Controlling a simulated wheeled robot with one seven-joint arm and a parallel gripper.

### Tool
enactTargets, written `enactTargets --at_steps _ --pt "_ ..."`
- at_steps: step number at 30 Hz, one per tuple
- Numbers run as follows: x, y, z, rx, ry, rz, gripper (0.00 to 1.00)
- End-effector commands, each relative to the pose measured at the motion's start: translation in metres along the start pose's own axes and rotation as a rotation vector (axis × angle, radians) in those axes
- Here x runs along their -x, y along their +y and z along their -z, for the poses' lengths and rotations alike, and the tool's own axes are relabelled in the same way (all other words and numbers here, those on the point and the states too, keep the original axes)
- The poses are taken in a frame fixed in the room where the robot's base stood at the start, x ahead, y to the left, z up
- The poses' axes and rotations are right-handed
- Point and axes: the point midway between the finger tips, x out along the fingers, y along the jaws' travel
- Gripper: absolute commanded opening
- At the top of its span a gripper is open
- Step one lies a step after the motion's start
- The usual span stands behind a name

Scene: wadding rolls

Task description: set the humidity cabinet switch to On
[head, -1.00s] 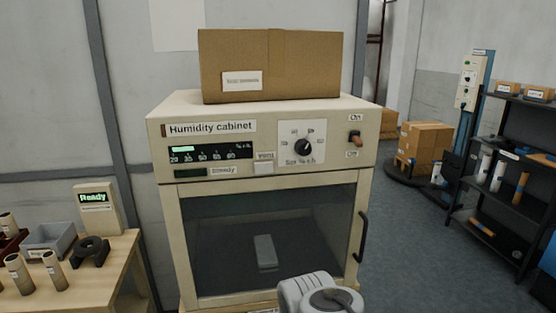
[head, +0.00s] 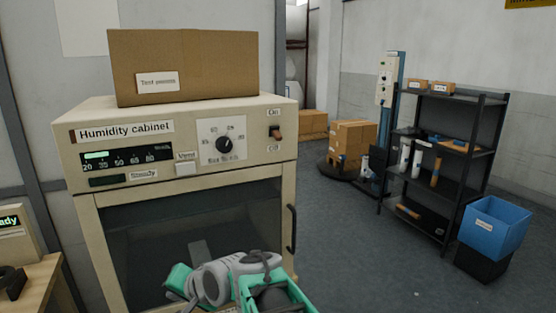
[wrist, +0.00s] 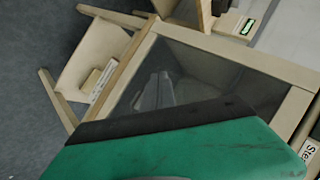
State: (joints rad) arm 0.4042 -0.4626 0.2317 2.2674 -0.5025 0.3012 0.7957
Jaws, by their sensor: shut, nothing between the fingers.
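The humidity cabinet (head: 190,104) is a cream box with a glass door, at the left and middle of the head view. Its switch (head: 276,132) is at the right end of the front panel, between an On label above and an Off label below. The brownish lever appears tilted down, toward Off. My green and grey gripper (head: 182,280) is low in front of the door, well below and left of the switch, touching nothing I can make out. In the wrist view my gripper (wrist: 165,120) is shut and empty before the glass door (wrist: 205,75); the switch is out of that view.
A cardboard box (head: 185,65) sits on the cabinet. The panel also has a dial (head: 224,144), and the door has a dark handle (head: 291,228). A bench (head: 38,285) stands at the left. Shelving (head: 445,150) and a blue bin (head: 494,226) stand right; floor between is open.

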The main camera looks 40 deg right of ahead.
Motion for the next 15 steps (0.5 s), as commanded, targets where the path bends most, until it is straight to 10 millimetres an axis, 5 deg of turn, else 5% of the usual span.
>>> enactTargets --at_steps 2,4,6,9,12,15 --pt "-0.005 -0.007 0.066 -0.403 0.104 0.239 0.00" --pt "0.019 -0.014 0.128 -0.764 0.142 0.508 0.00" --pt "0.063 -0.005 0.186 -1.101 0.126 0.803 0.00" --pt "0.139 0.024 0.247 -1.452 0.021 1.199 0.00" --pt "0.196 0.052 0.275 -1.625 -0.101 1.461 0.00" --pt "0.224 0.066 0.285 -1.691 -0.178 1.585 0.00"
